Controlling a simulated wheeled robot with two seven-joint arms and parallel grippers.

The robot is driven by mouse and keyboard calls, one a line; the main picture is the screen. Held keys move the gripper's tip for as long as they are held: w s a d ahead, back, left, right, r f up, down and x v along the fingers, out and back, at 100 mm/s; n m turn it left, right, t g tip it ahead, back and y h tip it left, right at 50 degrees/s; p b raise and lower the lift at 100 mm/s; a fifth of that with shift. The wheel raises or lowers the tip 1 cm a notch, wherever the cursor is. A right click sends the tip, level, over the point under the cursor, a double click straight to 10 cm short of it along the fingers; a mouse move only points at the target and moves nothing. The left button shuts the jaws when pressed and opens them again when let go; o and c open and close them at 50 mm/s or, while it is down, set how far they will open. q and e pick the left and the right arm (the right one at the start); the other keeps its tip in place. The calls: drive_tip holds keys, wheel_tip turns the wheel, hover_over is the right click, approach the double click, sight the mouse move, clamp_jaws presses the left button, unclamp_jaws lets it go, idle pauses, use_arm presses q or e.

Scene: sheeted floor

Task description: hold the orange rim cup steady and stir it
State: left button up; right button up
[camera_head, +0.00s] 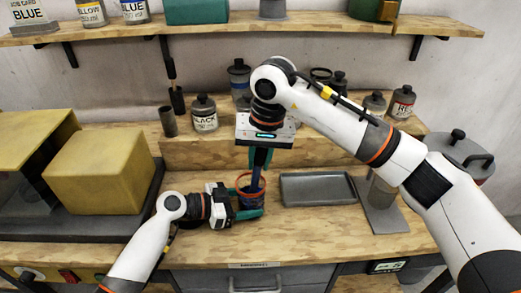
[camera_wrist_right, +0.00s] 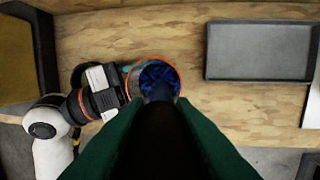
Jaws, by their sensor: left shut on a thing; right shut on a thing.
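The cup with the orange rim (camera_head: 243,181) stands on the wooden bench, with blue inside it in the right wrist view (camera_wrist_right: 134,72). My left gripper (camera_head: 247,204) comes from the left, its green fingers shut around the cup low on its sides. My right gripper (camera_head: 261,157) is above the cup, pointing down, and shut on a dark stirring tool (camera_head: 257,172). The tool's lower end is inside the cup. In the right wrist view the tool (camera_wrist_right: 155,125) is a dark shape between the green fingers, and its tip is hard to tell from the blue.
A grey tray (camera_head: 318,188) lies just right of the cup. A yellow box (camera_head: 97,177) stands at the left. A shelf (camera_head: 230,29) runs above. Bare bench lies in front of the tray.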

sight(255, 186)
drive_tip(key=shift+w+a+f, duration=0.1)
drive_tip(key=shift+a+f, duration=0.1)
drive_tip(key=shift+f, duration=1.1)
drive_tip(key=shift+w+a+f, duration=0.1)
drive_tip(key=shift+a+f, duration=0.05)
drive_tip(key=shift+f, duration=1.1)
drive_tip(key=shift+a, duration=0.15)
drive_tip(key=shift+s, duration=0.1)
